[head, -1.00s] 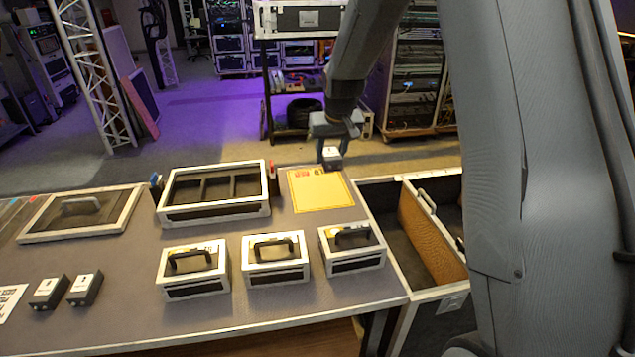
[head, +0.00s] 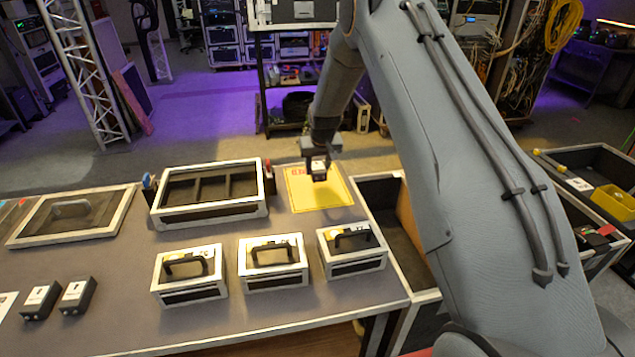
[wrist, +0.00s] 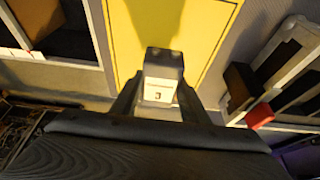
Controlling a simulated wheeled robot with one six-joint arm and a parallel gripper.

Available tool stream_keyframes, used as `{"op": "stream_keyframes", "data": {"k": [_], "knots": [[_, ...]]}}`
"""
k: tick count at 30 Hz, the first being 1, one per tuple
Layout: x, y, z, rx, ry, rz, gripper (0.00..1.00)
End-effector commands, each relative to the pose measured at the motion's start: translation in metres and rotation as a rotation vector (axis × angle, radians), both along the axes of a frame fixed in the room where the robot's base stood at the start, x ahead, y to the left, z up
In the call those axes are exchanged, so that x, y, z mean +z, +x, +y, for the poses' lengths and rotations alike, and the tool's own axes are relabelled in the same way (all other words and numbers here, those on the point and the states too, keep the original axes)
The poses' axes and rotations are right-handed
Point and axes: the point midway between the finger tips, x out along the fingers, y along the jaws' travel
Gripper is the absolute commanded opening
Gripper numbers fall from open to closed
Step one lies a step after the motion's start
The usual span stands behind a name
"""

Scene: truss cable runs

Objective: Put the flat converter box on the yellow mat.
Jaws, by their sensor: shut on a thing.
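The yellow mat (head: 327,194) lies on the table at its back right part, right of the compartment tray. My gripper (head: 320,165) is above the mat's back part. It is shut on a small dark box with a white label (wrist: 161,92), which I take to be the converter box. In the wrist view the box sits between the two fingers, with the yellow mat (wrist: 190,25) beneath and beyond it. The box appears held above the mat; the exact gap cannot be told. Two similar dark boxes with white labels (head: 41,299) (head: 77,295) stand at the table's front left.
A compartment tray (head: 212,212) stands left of the mat. Three handled cases (head: 187,294) (head: 273,281) (head: 352,268) line the table's front. A lidded frame (head: 75,232) lies at the left. An open bin (head: 385,220) adjoins the table's right edge.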

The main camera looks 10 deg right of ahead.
Motion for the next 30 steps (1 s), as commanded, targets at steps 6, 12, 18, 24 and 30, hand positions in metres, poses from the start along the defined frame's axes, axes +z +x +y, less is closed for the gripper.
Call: {"op": "stream_keyframes", "data": {"k": [6, 12, 18, 24, 30], "knots": [[-0.018, 0.000, 0.001, 0.001, 0.001, -0.001, 0.10], [-0.043, -0.001, 0.001, 0.001, 0.001, 0.000, 0.10], [-0.058, 0.000, 0.001, 0.001, 0.001, -0.002, 0.10], [-0.058, 0.001, 0.001, 0.001, 0.001, -0.003, 0.10], [-0.063, 0.000, 0.001, 0.001, 0.001, -0.001, 0.42]]}}
